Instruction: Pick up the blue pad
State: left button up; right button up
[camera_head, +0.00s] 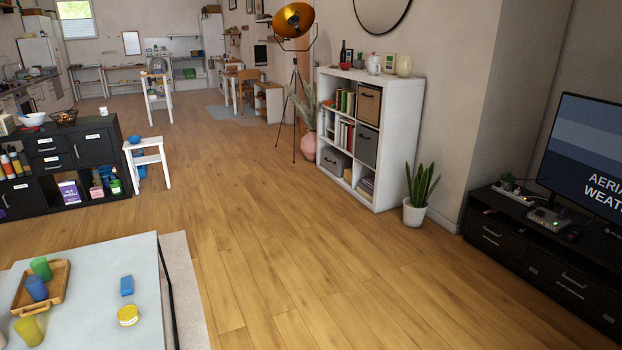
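A small blue block-shaped thing that looks like the blue pad (127,285) lies on the pale grey-white table (95,268) at the lower left. It lies apart from the things around it, just behind a round yellow tub (128,316). Neither of my grippers shows in the head view, so their state and their distance from the pad cannot be seen.
A wooden tray (62,285) with a green cup (40,267) and a blue cup (36,288) sits left on the table. A yellow cup (28,331) stands in front. A white cube shelf (398,120) and black TV cabinet (540,250) stand right. The middle floor is clear.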

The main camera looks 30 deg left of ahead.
aim_at(126, 286)
jog(key=i+u, duration=0.25)
jog(key=i, duration=0.2)
jog(key=i+l+u, duration=0.2)
jog(key=i, duration=0.25)
jog(key=i+u, duration=0.25)
jog(key=i, duration=0.15)
jog(key=i+j+u, duration=0.1)
jog(key=i+u, duration=0.15)
jog(key=u, duration=0.2)
jog(key=i+u, duration=0.25)
jog(key=u, duration=0.15)
jog(key=i+l+u, duration=0.1)
jog(key=i+u, duration=0.15)
jog(key=u, duration=0.2)
jog(key=i+l+u, duration=0.15)
jog(key=u, duration=0.25)
jog(key=i+l+u, duration=0.25)
jog(key=u, duration=0.2)
jog(key=i+l+u, duration=0.25)
jog(key=u, duration=0.15)
jog(key=i+l+u, duration=0.55)
jog(key=l+u, duration=0.3)
